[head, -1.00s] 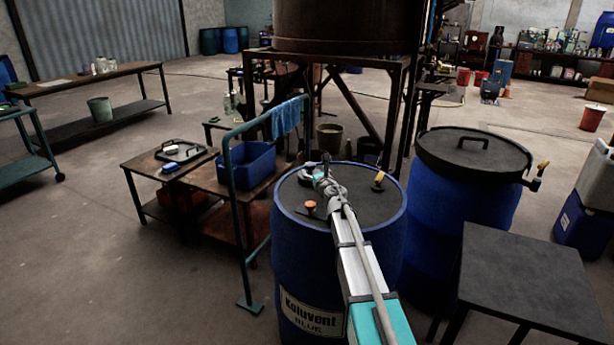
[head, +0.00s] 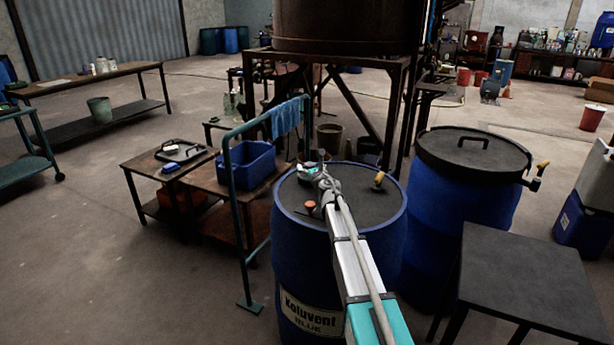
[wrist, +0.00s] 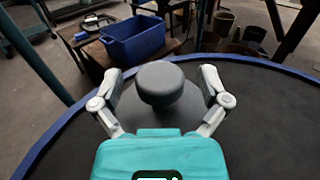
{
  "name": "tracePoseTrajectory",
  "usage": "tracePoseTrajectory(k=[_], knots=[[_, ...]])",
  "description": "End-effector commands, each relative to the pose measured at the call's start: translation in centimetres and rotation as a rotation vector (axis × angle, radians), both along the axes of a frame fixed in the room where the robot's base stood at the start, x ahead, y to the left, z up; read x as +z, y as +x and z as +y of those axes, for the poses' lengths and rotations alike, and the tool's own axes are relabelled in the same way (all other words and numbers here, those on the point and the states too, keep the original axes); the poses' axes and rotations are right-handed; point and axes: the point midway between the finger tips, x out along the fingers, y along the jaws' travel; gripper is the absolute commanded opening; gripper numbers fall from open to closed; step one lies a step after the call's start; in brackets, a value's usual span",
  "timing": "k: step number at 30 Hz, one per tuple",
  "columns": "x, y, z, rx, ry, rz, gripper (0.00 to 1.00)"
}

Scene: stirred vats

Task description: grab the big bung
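The big bung (wrist: 160,84) is a dark grey round knob on a wider dark base. It stands on the black lid (wrist: 265,120) of the blue Koluvent drum (head: 290,255). In the wrist view my gripper (wrist: 160,74) is open, with one finger to the left and one to the right of the knob. A gap shows between the knob and each finger. In the head view my gripper (head: 310,172) is low over the lid's far left part, and I cannot make out the bung there.
A small orange cap (head: 310,205) and a yellow-topped fitting (head: 379,178) stand on the same lid. A second blue drum (head: 455,215) with a handled black lid is to the right. A green rail (head: 240,230) and a blue crate (head: 250,165) are left. A dark table (head: 525,280) is front right.

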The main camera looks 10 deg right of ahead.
Motion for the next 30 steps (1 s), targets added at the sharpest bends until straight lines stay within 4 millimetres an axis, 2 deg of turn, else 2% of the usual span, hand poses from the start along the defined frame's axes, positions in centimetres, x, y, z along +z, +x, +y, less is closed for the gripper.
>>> tracePoseTrajectory(k=[1,2,12,14,30], knots=[[0.0,0.0,-0.01,0.0,0.0,0.0,0.84],[0.0,0.0,-0.01,0.0,0.0,0.0,0.78],[0.0,0.0,-0.02,0.0,0.0,0.0,0.15],[0.0,0.0,-0.03,0.0,0.0,0.0,0.06],[0.83,0.0,-0.06,-0.001,0.0,0.0,0.05]])
